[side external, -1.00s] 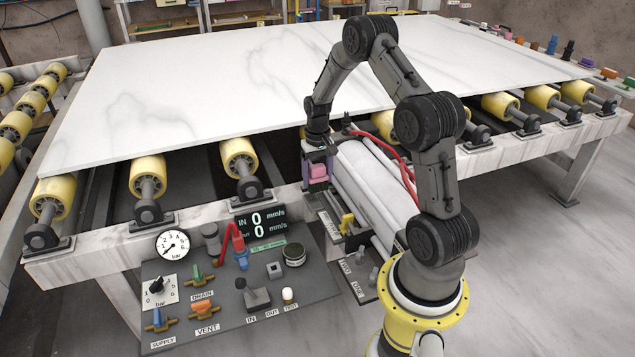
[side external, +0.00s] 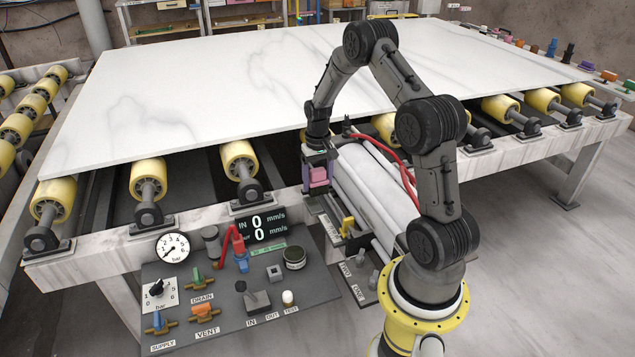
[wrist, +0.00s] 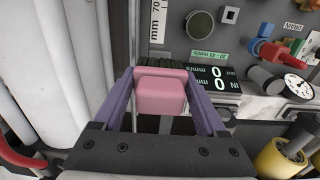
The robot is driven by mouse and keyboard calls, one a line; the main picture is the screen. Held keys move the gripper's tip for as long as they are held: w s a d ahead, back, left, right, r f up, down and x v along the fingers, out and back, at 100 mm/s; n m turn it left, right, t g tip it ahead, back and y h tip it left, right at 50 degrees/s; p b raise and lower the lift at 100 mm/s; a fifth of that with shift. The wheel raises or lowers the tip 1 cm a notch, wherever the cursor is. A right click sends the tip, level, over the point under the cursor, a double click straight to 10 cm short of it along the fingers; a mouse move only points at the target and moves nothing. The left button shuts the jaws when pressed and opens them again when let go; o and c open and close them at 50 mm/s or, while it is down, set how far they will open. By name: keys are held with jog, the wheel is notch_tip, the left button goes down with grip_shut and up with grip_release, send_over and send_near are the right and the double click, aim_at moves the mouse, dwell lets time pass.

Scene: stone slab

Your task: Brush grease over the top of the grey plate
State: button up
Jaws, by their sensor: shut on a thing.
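My gripper (side external: 318,180) has purple fingers and is shut on a pink block-shaped piece (wrist: 160,95), which looks like the brush's handle. The pink piece also shows between the fingers in the side external view (side external: 319,175). Dark ridged material (wrist: 152,68) shows just beyond the pink piece in the wrist view; I cannot tell whether it is bristles. The gripper points down by the slab table's front edge, at the far end of a white cylinder. The grey plate cannot be picked out surely; the surface under the gripper is mostly hidden, and contact cannot be told.
A white cylinder (side external: 372,185) with red hoses (side external: 403,165) lies close to the right of my gripper. The control panel (side external: 215,300) with gauge, valves and lever stands to the left. The marble slab (side external: 250,80) rests on yellow rollers (side external: 238,158) behind.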

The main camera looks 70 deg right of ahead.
aim_at(318, 195)
jog(key=shift+f, duration=3.2)
jog(key=shift+w+d+f, duration=0.5)
jog(key=shift+d+f, duration=0.05)
jog(key=shift+f, duration=0.2)
jog(key=shift+w+d, duration=0.85)
jog(key=shift+s+a, duration=1.1)
jog(key=shift+a, duration=0.05)
jog(key=shift+s+a+r, duration=0.15)
jog(key=shift+r, duration=0.45)
jog(key=shift+s+a+r, duration=0.1)
jog(key=shift+r, duration=3.4)
